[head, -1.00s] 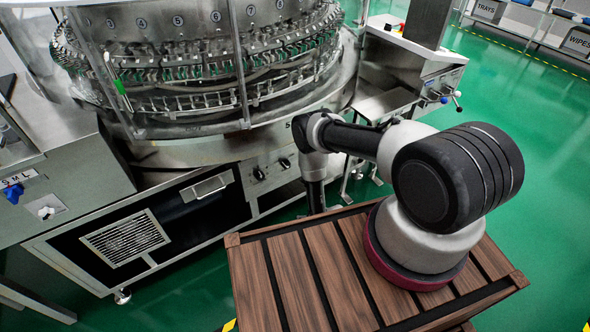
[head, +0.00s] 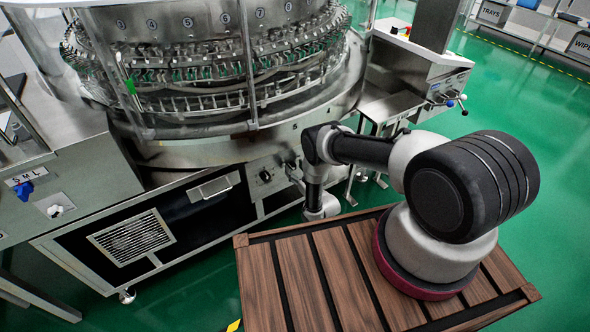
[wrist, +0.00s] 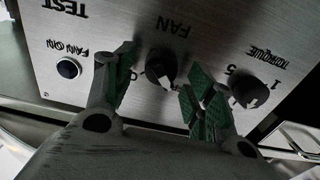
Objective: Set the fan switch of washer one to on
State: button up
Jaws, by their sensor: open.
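The washer (head: 215,150) stands at the left and middle of the head view. In the wrist view its metal panel appears upside down. The fan switch (wrist: 161,68) is a dark knob with a light pointer below the word FAN as seen upside down. My gripper (wrist: 160,86) is open, with one finger on each side of the fan switch. I cannot tell whether the fingers touch it. In the head view my gripper (head: 293,172) is at the front panel, and the fan switch is hidden behind it.
The torque knob (wrist: 248,91) is close to my gripper's right finger. The fan-on lamp (wrist: 68,68) is left of the left finger and looks dark. A blue switch (head: 23,189) is on the left cabinet. Green floor is open at the right.

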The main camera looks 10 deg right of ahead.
jog(key=shift+w+a, duration=0.1)
jog(key=shift+w, duration=0.25)
jog(key=c, duration=1)
